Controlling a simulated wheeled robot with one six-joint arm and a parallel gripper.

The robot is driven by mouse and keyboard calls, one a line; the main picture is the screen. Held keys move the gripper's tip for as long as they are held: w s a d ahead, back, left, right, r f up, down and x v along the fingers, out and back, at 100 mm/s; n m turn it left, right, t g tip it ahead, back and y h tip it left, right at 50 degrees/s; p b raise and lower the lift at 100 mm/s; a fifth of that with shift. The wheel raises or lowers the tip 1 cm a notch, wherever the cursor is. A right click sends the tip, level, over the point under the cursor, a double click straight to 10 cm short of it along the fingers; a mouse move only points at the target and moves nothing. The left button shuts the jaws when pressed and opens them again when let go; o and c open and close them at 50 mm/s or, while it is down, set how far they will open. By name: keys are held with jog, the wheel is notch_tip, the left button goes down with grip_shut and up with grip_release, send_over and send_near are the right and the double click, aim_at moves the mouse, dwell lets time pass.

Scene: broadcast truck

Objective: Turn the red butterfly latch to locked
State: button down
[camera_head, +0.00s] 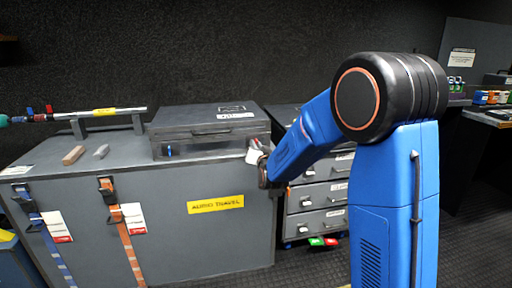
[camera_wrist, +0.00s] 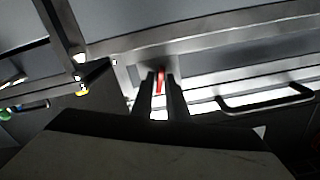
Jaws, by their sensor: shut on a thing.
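The red butterfly latch (camera_wrist: 161,80) shows in the wrist view as a small upright red piece between the two dark fingers of my gripper (camera_wrist: 161,88). The fingers are shut on it. It sits on the metal-edged front of a grey case. In the head view this looks like the closed case (camera_head: 205,128) on the large grey trunk (camera_head: 190,245). My arm reaches to the case's right front corner there, and my wrist hides the red latch. A blue latch (camera_head: 169,150) shows at the case's left front. I cannot tell the red latch's turned position.
A black bar handle (camera_wrist: 265,103) lies right of the fingers in the wrist view. A drawer unit (camera_head: 318,195) stands right of the trunk. A pole on a stand (camera_head: 108,112) and two small blocks (camera_head: 75,155) are on the trunk's left top.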

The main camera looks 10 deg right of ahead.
jog(key=m, duration=1.3)
jog(key=shift+d+f+m, duration=0.1)
jog(key=shift+f+m, duration=0.05)
jog(key=shift+m, duration=0.15)
dwell(0.4)
jog(key=c, duration=1.9)
grip_release()
jog(key=s, duration=1.7)
jog(key=shift+s, duration=0.25)
